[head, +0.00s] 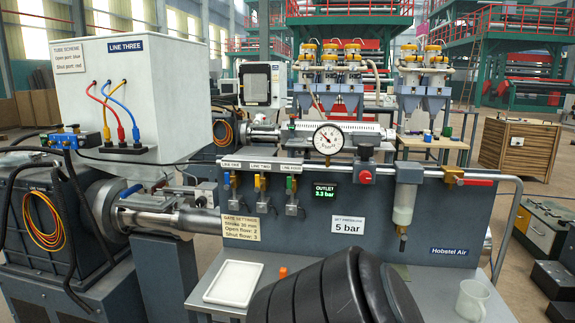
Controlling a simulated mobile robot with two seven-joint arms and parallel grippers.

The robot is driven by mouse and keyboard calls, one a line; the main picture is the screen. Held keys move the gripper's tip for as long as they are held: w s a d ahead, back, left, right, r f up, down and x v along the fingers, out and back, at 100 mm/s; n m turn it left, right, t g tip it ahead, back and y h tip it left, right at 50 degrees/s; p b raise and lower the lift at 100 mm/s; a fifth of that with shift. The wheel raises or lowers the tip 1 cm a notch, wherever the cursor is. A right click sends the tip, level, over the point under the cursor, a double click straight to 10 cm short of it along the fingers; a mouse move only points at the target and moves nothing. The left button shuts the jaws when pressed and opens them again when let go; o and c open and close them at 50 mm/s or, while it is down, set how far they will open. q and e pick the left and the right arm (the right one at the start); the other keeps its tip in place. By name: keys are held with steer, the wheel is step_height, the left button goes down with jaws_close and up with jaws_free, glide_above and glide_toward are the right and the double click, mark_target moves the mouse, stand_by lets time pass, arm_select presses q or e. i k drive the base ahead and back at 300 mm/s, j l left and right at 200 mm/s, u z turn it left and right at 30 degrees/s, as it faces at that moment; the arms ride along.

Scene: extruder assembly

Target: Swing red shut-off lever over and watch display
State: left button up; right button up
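The red shut-off lever (480,183) lies roughly level and points right from a brass valve (453,176) at the upper right of the grey panel (430,222). The small dark outlet display (324,192) sits mid-panel with green digits that look like 3.3 bar; the last digit is hard to read. A round dial gauge (328,138) stands above it. Neither of my grippers shows in the head view. A large dark ribbed shape at the bottom middle appears to be part of my own arm and covers some of the bench.
A regulator with a red knob (365,177) and a clear filter bowl (403,212) sit left of the valve. Three small coloured valves (260,185) hang at the panel's left. A white tray (233,284) and a white mug (472,299) stand on the bench (425,283).

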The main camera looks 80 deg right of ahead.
mark_target(460, 182)
steer(key=k+z, duration=0.15)
steer(key=z, duration=0.2)
steer(key=k+l+z, duration=0.1)
steer(key=z, duration=0.3)
steer(key=l+z, duration=0.1)
steer(key=z, duration=2.65)
